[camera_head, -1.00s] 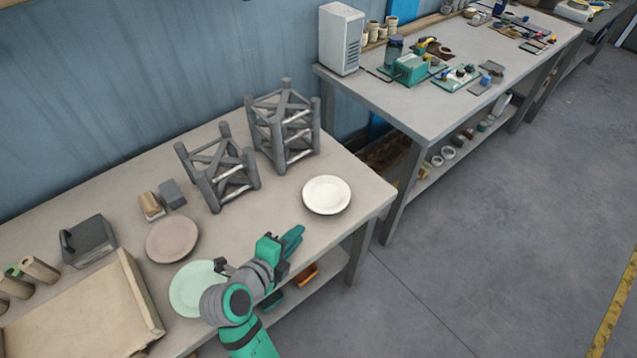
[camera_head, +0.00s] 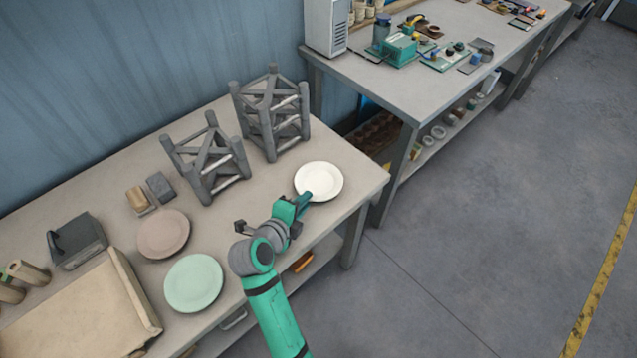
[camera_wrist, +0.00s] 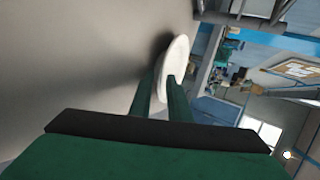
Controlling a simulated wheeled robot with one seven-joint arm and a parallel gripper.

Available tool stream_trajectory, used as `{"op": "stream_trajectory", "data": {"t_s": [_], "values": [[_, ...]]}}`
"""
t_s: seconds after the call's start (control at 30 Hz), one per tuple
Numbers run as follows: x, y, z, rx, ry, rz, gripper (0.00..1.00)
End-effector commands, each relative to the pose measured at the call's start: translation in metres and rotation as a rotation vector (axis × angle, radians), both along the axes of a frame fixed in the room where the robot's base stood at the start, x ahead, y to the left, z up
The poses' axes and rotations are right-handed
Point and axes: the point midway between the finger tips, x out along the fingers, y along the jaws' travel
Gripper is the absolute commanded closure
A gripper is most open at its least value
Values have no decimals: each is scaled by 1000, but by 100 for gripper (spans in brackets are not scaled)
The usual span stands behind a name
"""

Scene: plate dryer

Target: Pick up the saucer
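A white saucer (camera_head: 319,180) lies flat near the right end of the near table. It also shows edge-on in the wrist view (camera_wrist: 179,60), with its shadow on the tabletop. My gripper (camera_head: 306,197) is at the saucer's near rim, low over the table. In the wrist view my gripper (camera_wrist: 160,82) has its two green fingers apart, one on the table side of the rim and one in front of the saucer's upper face. I cannot tell whether either finger touches it. A pale green plate (camera_head: 194,283) and a pinkish-brown plate (camera_head: 163,234) lie farther left.
Two grey lattice stands (camera_head: 272,112) (camera_head: 206,158) stand behind the plates. A beige tray (camera_head: 75,315) and a dark grey box (camera_head: 77,241) are at the left. A second workbench (camera_head: 420,85) with tools stands behind at the right. The table's right end beyond the saucer is bare.

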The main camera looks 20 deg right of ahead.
Motion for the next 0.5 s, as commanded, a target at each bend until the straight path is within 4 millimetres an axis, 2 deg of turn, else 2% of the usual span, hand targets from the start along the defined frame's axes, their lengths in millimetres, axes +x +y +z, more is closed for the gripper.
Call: {"op": "stream_trajectory", "data": {"t_s": [0.1, 0.37, 0.4, 0.47, 0.5], "values": [[7, -8, -5, 1, 0, -1, 84], [9, -9, -7, 0, 0, 1, 84], [9, -9, -7, 0, 0, 1, 86], [9, -9, -7, 0, 0, 1, 100], [9, -9, -7, 0, 0, 1, 100]]}}
